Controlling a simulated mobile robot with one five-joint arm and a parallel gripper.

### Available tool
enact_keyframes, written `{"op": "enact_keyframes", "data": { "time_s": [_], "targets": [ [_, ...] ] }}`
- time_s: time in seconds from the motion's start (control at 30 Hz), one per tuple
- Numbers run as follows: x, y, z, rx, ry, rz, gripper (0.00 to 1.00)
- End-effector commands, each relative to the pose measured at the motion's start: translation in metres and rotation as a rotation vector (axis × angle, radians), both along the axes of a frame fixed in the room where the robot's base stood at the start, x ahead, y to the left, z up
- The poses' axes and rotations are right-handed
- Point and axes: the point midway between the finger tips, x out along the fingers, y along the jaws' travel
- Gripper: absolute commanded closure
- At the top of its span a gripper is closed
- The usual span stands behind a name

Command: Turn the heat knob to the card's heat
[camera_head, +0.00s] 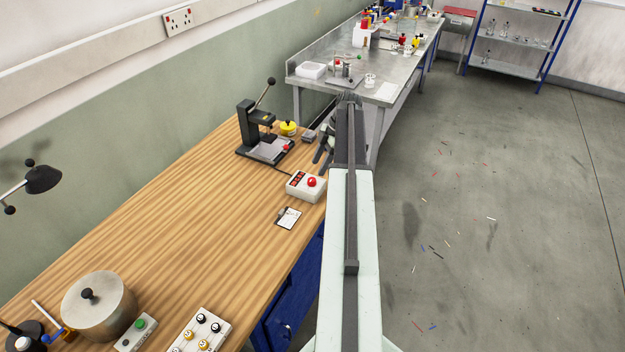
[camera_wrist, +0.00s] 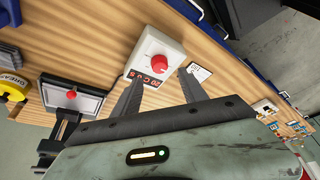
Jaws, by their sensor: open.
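The white control box (camera_head: 305,187) sits near the right edge of the wooden bench, with a round red knob (camera_head: 311,182) on top and a dark display with red characters on it. In the wrist view the red knob (camera_wrist: 159,64) shows a pale mark; its exact setting is too small to tell. The display (camera_wrist: 145,79) appears inverted and I cannot read it surely. A small white card (camera_head: 289,218) lies beside the box; it also shows in the wrist view (camera_wrist: 201,70), its writing unreadable. My gripper (camera_wrist: 162,76) is open and empty, its fingers appearing either side of the box.
A black press (camera_head: 262,130) with a raised lever stands behind the box, beside a yellow tin (camera_head: 288,128). A metal pot (camera_head: 100,305), a green-button box (camera_head: 138,333) and a white panel of knobs (camera_head: 200,333) stand at the near end. The bench's middle is clear.

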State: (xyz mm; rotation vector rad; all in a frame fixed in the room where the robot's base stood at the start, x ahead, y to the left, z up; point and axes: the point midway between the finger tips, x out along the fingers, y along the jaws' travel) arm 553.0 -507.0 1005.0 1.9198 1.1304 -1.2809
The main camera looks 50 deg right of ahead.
Motion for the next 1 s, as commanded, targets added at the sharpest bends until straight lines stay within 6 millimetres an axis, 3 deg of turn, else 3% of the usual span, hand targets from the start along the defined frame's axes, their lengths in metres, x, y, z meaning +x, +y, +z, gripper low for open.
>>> {"op": "enact_keyframes", "data": {
  "time_s": [0.03,0.3,0.6,0.67,0.8,1.0],
  "targets": [
    [0.002,0.003,-0.015,0.0,0.0,0.001,0.5],
    [0.01,0.019,-0.057,-0.001,0.001,0.001,0.5],
    [0.012,0.022,-0.058,0.0,0.001,0.0,0.5],
    [0.012,0.022,-0.057,-0.001,0.001,0.001,0.61],
    [0.013,0.022,-0.058,-0.001,0.001,0.001,1.0],
    [0.012,0.024,-0.057,0.001,0.002,-0.002,1.0]
  ]
}}
